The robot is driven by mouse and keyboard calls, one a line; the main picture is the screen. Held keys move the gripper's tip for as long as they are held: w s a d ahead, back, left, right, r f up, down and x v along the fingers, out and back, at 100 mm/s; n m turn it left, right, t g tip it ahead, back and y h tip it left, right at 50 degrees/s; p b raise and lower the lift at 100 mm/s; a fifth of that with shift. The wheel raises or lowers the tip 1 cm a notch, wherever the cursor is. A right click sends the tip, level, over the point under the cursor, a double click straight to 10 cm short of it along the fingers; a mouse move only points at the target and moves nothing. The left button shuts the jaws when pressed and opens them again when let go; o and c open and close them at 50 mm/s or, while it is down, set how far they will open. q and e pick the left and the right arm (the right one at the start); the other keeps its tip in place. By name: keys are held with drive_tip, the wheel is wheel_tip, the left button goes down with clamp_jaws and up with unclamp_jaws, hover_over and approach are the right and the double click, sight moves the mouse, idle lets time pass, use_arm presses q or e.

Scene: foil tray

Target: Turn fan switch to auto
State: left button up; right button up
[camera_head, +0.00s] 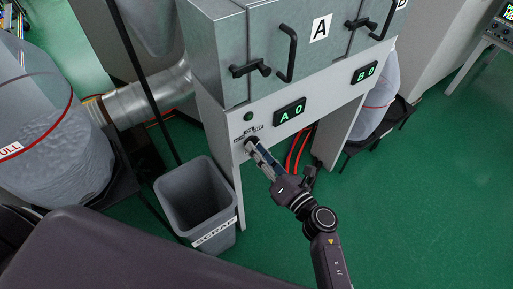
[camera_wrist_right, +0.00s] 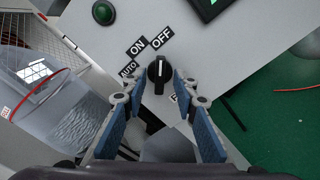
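The fan switch is a black knob (camera_wrist_right: 159,75) with a white pointer line on the pale grey panel of the cabinet (camera_head: 222,127). In the right wrist view its pointer line points up, toward the OFF label (camera_wrist_right: 161,37). The ON label (camera_wrist_right: 137,46) and AUTO label (camera_wrist_right: 128,69) are to the left. My right gripper (camera_wrist_right: 159,92) is open, its two blue-padded fingers on either side of the knob, with gaps visible. In the head view the right gripper (camera_head: 255,149) is at the panel and largely covers the knob. My left gripper is not in view.
A green button (camera_wrist_right: 103,12) is above the switch. A lit A0 display (camera_head: 290,112) is to its right. A grey scrap bin (camera_head: 197,190) stands left of my right gripper, and a clear bag (camera_head: 50,120) is farther left.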

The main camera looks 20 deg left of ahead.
drive_tip(key=shift+w+a, duration=0.35)
drive_tip(key=shift+c, duration=0.4)
clamp_jaws()
drive_tip(key=shift+m, duration=0.3)
drive_tip(key=m+p, duration=0.6)
drive_tip(key=m, duration=1.1)
drive_tip(key=shift+s+m, duration=0.1)
drive_tip(key=shift+m, duration=0.2)
